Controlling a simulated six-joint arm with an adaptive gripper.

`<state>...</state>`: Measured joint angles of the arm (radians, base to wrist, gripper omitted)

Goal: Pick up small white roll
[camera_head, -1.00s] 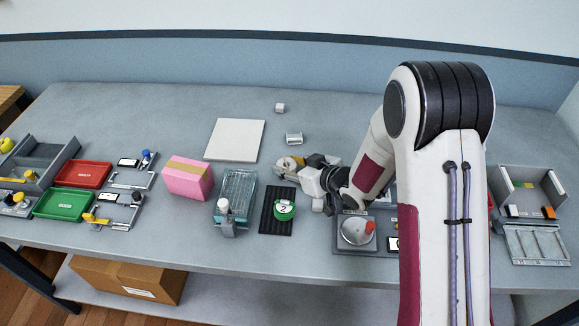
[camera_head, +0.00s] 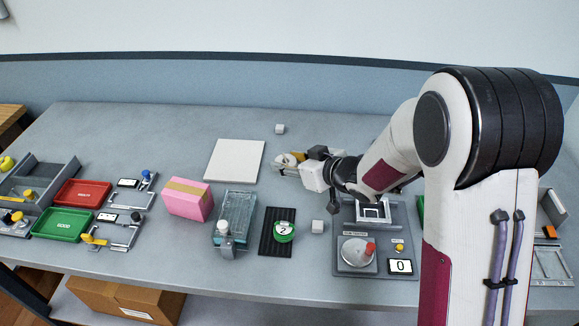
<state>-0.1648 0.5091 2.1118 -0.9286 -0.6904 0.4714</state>
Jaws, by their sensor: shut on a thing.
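A small white roll with a tan middle (camera_head: 283,159) is at the tip of my gripper (camera_head: 291,162), which is shut on it. A small white piece (camera_head: 280,129) lies further back, and another (camera_head: 317,226) lies nearer, beside the black ridged mat.
A white plate (camera_head: 234,160), pink block (camera_head: 187,201), clear-topped holder (camera_head: 235,215) and black mat (camera_head: 268,244) with a green roll (camera_head: 284,231) stand around. A grey station (camera_head: 377,262) sits at front right. The back of the table is mostly clear.

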